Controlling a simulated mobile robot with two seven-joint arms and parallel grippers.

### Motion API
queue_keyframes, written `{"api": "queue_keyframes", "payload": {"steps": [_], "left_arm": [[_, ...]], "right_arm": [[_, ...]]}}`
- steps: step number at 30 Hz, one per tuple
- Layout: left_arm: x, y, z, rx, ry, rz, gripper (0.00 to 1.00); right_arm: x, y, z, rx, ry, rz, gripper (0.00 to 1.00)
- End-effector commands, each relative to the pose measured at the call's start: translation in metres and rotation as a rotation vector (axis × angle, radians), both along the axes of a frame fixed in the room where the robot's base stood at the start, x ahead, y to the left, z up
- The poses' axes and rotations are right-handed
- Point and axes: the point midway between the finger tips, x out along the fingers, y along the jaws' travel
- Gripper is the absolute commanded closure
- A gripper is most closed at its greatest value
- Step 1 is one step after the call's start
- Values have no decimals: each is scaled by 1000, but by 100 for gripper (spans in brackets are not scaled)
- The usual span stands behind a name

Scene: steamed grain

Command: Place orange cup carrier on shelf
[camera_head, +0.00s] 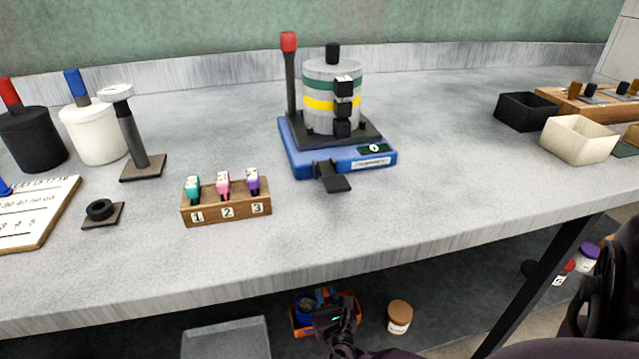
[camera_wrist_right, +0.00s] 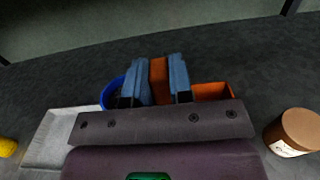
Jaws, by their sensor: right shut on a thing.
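The orange cup carrier (camera_head: 297,326) is below the worktop's front edge, over the dark lower shelf (camera_head: 450,285). A blue cup (camera_head: 305,307) sits in its left part. My right gripper (camera_head: 329,303) reaches down to the carrier. In the right wrist view my right gripper (camera_wrist_right: 159,82) has its blue fingers shut on the carrier's upright orange handle. The carrier's orange wall (camera_wrist_right: 213,92) shows to the right of the fingers. The carrier looks level; whether it touches the surface below cannot be told. My left gripper is not in view.
A brown-lidded jar (camera_head: 399,318) stands just right of the carrier, with a grey tray (camera_head: 228,338) to the left. The worktop (camera_head: 400,215) overhangs the shelf. A dark table leg (camera_head: 540,285) is further right. The worktop holds a blue-based device (camera_head: 302,165) and a numbered wooden block (camera_head: 240,212).

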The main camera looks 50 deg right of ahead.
Motion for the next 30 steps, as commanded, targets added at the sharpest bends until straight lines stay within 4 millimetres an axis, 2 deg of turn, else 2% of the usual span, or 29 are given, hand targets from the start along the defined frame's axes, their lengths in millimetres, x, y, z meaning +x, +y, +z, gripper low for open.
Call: {"api": "queue_keyframes", "payload": {"steps": [1,7,14,22,30], "left_arm": [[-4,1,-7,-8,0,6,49],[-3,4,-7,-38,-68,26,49],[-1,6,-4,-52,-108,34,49],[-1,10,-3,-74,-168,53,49],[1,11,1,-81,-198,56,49]], "right_arm": [[-4,0,-20,-2,13,0,100],[-3,0,-54,-2,8,-1,100],[0,0,-66,-1,0,0,100],[-2,0,-102,-1,6,-1,100],[1,0,-105,-1,-4,-1,100]]}}
